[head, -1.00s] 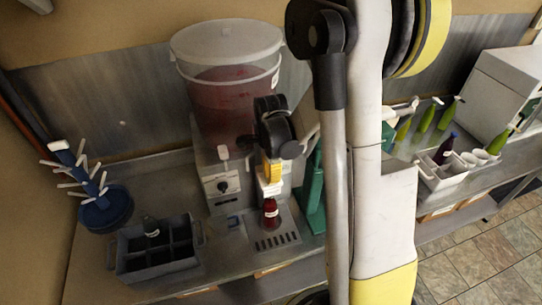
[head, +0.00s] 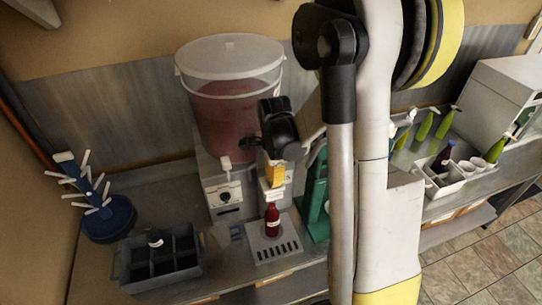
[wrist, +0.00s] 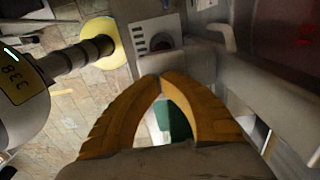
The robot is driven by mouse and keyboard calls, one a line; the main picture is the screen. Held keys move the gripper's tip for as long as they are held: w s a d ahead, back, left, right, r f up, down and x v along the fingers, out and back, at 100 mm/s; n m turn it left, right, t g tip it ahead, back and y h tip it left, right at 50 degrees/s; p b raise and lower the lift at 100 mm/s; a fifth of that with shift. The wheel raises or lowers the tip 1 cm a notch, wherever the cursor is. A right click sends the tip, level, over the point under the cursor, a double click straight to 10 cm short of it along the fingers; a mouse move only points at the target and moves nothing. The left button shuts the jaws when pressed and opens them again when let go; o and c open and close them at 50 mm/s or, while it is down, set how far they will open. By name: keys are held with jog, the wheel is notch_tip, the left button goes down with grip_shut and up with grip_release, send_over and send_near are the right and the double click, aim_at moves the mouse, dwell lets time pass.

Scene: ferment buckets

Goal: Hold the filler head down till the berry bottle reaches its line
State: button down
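The berry bottle (head: 272,221) stands upright on the drip tray, dark red with a pale label. Its fill line is too small to make out. The filler head (head: 274,188) is the pale piece directly above the bottle's neck. My gripper (head: 274,184) is at the filler head, with its yellow fingers pointing down onto its top. In the wrist view, the yellow fingertips (wrist: 161,82) meet with nothing visible between them. Contact between fingers and filler head is hard to tell. The berry bucket (head: 232,105), translucent with red liquid, sits on the filler stand behind.
A dark crate (head: 125,275) holding a bottle is at left, beside a blue drying rack (head: 108,222). A green stand (head: 315,200) is just right of the filler. A white caddy (head: 440,190) and several green bottles are farther right.

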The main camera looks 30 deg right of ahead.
notch_tip(320, 180, up, 11)
jog(key=shift+b, duration=0.3)
jog(key=shift+f, duration=0.15)
jog(key=s+a+r+n+t, duration=0.45)
jog(key=a+n, duration=0.35)
jog(key=n, duration=0.2)
jog(key=s+a+r+n+t, duration=0.3)
jog(key=s+a+n, duration=0.35)
jog(key=n, duration=0.45)
notch_tip(320, 180, down, 31)
jog(key=b, duration=3)
jog(key=shift+a+r, duration=0.2)
jog(key=shift+a, duration=0.05)
